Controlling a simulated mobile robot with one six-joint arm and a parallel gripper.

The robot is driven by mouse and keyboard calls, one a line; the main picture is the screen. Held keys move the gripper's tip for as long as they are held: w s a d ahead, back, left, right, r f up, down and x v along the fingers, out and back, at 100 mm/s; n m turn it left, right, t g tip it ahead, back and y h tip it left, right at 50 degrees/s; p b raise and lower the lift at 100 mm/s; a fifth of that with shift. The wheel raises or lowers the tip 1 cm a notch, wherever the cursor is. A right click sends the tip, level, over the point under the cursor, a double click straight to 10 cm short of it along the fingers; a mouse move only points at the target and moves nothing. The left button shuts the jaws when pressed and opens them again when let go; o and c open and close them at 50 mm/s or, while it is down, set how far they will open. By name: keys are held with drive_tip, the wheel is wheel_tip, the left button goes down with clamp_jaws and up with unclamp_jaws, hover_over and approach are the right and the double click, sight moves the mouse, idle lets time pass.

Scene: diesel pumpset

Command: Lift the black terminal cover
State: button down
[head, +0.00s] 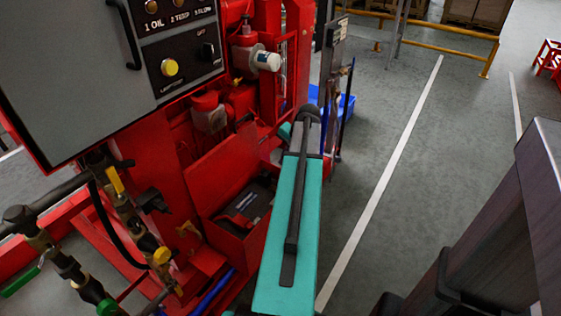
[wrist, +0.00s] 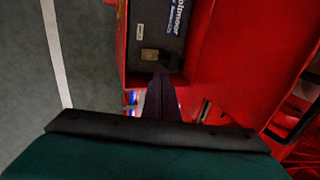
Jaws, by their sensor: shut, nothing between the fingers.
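The black terminal cover appears to be the small dark shape (wrist: 174,61) at the near right of the battery top in the wrist view; it is dim and its edges are hard to make out. The dark battery (wrist: 152,20) carries a white-lettered blue label and sits in a red box. My gripper (wrist: 159,76) is shut and empty. Its dark fingers point at the near edge of the battery, close beside the cover; contact cannot be told. In the head view the battery (head: 262,189) shows partly, and my arm hides the gripper. I cannot pick out the cover there.
The red battery box (head: 213,229) has a raised red panel behind it. The grey control panel (head: 90,60), red engine frame and valve pipes (head: 130,225) crowd the left. A blue bin (head: 347,104) stands behind. Open grey floor (head: 390,200) lies right, with a white line.

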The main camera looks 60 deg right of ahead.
sight(266, 173)
drive_tip(key=b+x, duration=0.1)
drive_tip(key=x, duration=0.8)
drive_tip(key=shift+f, duration=0.2)
drive_tip(key=shift+w+d+r+b, duration=0.1)
drive_tip(key=shift+w+b, duration=0.15)
drive_tip(key=shift+w, duration=0.75)
drive_tip(key=shift+w+d+r+b, duration=0.1)
drive_tip(key=shift+w+b, duration=0.1)
drive_tip(key=shift+w, duration=0.8)
drive_tip(key=shift+a, duration=0.1)
